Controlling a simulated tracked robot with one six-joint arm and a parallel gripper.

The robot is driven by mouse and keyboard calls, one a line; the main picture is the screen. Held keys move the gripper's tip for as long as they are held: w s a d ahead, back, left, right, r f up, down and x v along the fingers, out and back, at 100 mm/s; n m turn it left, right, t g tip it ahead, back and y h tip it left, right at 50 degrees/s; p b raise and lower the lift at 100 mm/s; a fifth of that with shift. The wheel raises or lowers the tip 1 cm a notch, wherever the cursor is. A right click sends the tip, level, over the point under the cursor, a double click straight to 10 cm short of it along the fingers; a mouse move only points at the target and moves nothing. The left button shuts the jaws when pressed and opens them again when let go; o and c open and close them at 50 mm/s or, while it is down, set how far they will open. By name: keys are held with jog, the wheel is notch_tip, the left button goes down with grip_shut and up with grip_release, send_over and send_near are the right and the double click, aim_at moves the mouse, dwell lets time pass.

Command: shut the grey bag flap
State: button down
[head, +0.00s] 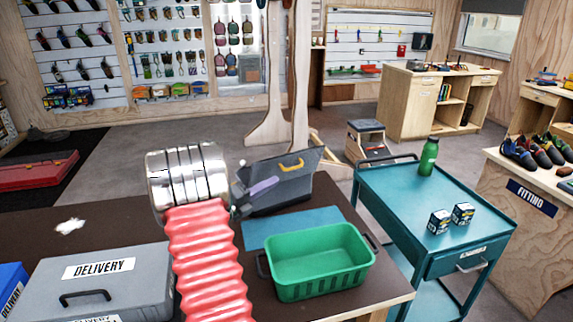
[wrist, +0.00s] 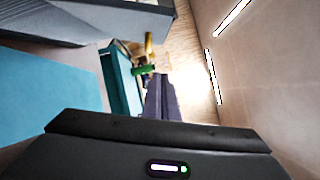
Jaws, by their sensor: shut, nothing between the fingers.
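The grey bag (head: 292,194) stands at the far edge of the brown table. Its dark grey flap (head: 306,160), with a yellow handle (head: 291,163), shows tilted up above the body; how far it stands open is hard to tell. My gripper (head: 264,188) has purple fingers, shut and empty, which overlap the bag's near left side in the head view. Whether they touch it I cannot tell. In the wrist view, the purple fingers (wrist: 162,97) point away from me, and a grey part of the bag (wrist: 100,15) shows at the top left, apart from them.
A blue mat (head: 290,229) and a green basket (head: 318,262) lie in front of the bag. A grey delivery case (head: 135,285) stands at the front left. A teal trolley (head: 400,200) with a green bottle (head: 428,157) stands to the right. The table's left middle is mostly clear.

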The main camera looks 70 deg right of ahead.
aim_at(286, 169)
jog(key=shift+s+d+r, duration=0.4)
jog(key=shift+s+d, duration=0.05)
jog(key=shift+d, duration=1.4)
jog(key=shift+s+d+r, duration=0.35)
jog(key=shift+s+d, duration=0.05)
jog(key=shift+d, duration=1.45)
jog(key=shift+s+d+r, duration=0.4)
jog(key=shift+s+d, duration=0.05)
jog(key=shift+d, duration=1.4)
jog(key=shift+w, duration=0.25)
